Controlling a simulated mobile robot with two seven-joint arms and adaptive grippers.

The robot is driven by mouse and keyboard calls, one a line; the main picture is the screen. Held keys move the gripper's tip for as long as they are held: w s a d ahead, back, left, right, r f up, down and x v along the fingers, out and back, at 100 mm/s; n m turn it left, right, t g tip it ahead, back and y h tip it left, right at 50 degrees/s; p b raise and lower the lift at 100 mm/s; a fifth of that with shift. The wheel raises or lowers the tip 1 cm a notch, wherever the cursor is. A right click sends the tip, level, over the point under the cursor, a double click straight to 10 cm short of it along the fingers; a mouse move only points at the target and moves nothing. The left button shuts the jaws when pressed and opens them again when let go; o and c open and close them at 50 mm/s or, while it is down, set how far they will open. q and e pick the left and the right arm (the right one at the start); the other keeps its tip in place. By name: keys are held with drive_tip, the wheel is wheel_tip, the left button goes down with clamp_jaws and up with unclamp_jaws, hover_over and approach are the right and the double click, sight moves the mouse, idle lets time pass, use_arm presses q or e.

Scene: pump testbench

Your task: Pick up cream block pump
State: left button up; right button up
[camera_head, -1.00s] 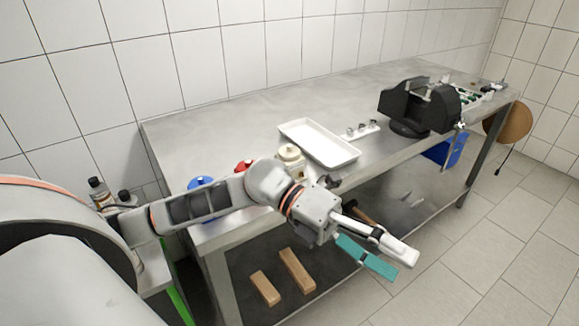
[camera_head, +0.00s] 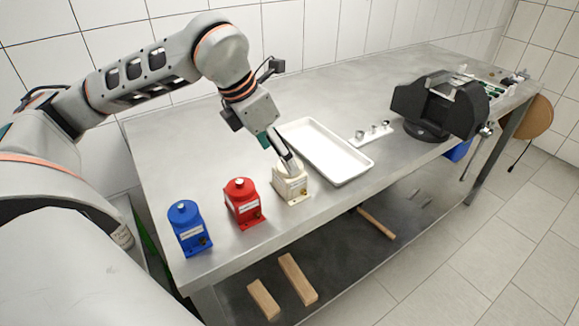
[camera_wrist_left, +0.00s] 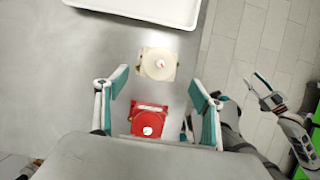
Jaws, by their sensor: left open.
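The cream block pump (camera_head: 291,188) stands upright on the metal table near its front edge, right of the red pump (camera_head: 243,203). My left gripper (camera_head: 290,163) points down at the cream pump's top, hiding part of it. In the left wrist view my left gripper (camera_wrist_left: 158,80) is open. The cream pump (camera_wrist_left: 158,64) shows just beyond its fingertips, and the red pump (camera_wrist_left: 150,121) appears lower between the fingers. I cannot tell whether the fingers touch the cream pump. My right gripper (camera_wrist_left: 256,80) shows small at the right, over the floor; its opening is unclear.
The blue pump (camera_head: 188,228) stands left of the red one. A white tray (camera_head: 350,177) lies close behind and right of the cream pump. Small metal fittings (camera_head: 373,132) and a large black vise (camera_head: 425,132) are farther right. The table is bare behind the pumps.

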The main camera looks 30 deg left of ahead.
sight(290, 180)
use_arm(q)
drive_tip(key=shift+w+a+f, duration=0.1)
drive_tip(key=shift+w+a, duration=0.1)
drive_tip(key=shift+w, duration=0.15)
drive_tip(key=shift+x, duration=1.1)
drive_tip(key=x, duration=0.5)
drive_tip(key=shift+d, duration=0.25)
drive_tip(key=c, duration=1.4)
drive_tip(key=shift+w, duration=0.1)
drive_tip(key=c, duration=0.4)
drive_tip(key=shift+r, duration=0.25)
